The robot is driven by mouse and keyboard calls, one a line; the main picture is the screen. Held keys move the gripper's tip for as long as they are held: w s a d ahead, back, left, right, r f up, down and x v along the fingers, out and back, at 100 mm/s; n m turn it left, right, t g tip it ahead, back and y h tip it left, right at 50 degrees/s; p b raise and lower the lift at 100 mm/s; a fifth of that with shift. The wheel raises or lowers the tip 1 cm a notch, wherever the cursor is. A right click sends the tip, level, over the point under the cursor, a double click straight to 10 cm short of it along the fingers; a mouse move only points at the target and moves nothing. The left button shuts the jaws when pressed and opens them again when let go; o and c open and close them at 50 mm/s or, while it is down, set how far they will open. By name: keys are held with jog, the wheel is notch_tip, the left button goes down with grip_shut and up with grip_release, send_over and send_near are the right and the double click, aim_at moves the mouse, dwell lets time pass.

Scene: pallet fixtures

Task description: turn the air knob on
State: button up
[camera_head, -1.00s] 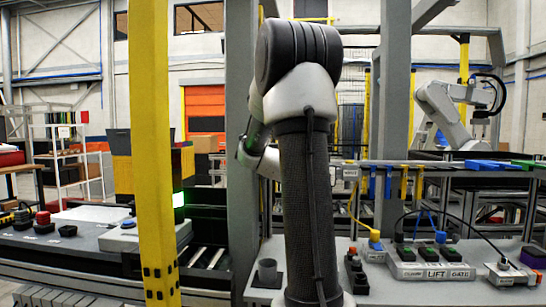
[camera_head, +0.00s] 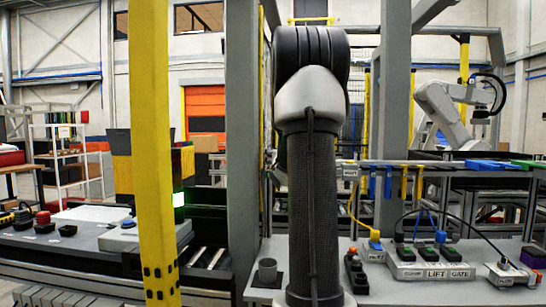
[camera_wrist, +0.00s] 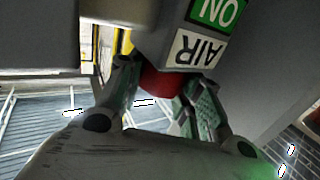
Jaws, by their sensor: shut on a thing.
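The far face of the knob is partly hidden by the fingers. In the head view my arm's upper link hides the gripper and the knob.
In the head view, a tall grey post (camera_head: 241,130) and a yellow post (camera_head: 150,150) stand left of my arm. A bench at the right holds a LIFT and GATE button box (camera_head: 430,271).

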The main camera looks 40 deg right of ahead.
jog(key=o, duration=1.1)
jog(key=shift+c, duration=0.2)
jog(key=v, duration=1.2)
